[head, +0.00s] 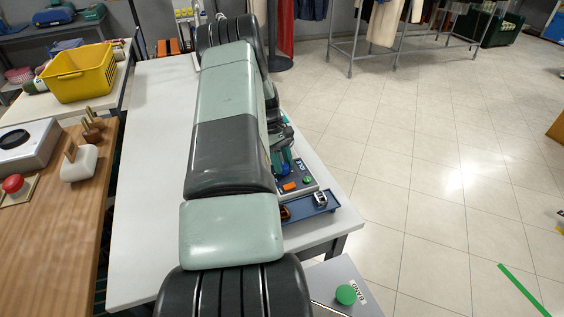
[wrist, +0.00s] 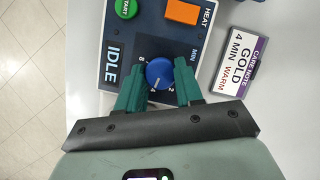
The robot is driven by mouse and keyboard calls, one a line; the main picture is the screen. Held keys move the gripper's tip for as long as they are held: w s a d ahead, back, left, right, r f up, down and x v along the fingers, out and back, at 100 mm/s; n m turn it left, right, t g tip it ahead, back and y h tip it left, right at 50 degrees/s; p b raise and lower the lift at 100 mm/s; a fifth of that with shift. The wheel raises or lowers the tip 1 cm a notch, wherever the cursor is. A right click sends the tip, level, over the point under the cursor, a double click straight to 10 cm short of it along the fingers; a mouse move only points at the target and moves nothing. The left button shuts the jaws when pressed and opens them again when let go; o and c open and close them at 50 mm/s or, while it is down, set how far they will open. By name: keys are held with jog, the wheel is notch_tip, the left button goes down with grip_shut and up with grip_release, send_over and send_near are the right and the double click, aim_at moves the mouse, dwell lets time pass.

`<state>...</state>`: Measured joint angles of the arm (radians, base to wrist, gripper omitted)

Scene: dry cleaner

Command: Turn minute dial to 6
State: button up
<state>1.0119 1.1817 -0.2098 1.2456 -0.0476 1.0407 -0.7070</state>
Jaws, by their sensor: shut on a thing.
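The blue minute dial (wrist: 160,71) sits on the dark blue and grey control panel (wrist: 118,74), next to the word MIN. The numbers 8, 4 and 2 show around it; the place for 6 is hidden by a finger. The dial's pale pointer mark points down, near the 4. My gripper (wrist: 158,80) has its two green fingers on either side of the dial, shut on it.
The panel has a green START button (wrist: 126,8), an orange HEAT button (wrist: 182,12) and an IDLE display. A care note (wrist: 240,48) reading GOLD, 4 MIN, WARM lies to the right. A blue tray (head: 318,211) sits by the panel. The white table (head: 150,200) is clear left of my arm.

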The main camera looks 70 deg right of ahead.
jog(key=m, duration=0.2)
jog(key=m+t+y, duration=0.1)
jog(key=m, duration=0.1)
jog(key=shift+d+m+y, duration=0.1)
jog(key=shift+m+y, duration=0.2)
jog(key=m+t, duration=0.1)
jog(key=m, duration=0.3)
jog(key=shift+s+m+t+y, duration=0.15)
jog(key=shift+m+t+y, duration=0.25)
jog(key=o, duration=1)
jog(key=shift+o, duration=0.2)
jog(key=shift+d+r, duration=0.1)
jog(key=v, duration=1)
jog(key=shift+r, duration=0.3)
jog(key=shift+d, duration=0.1)
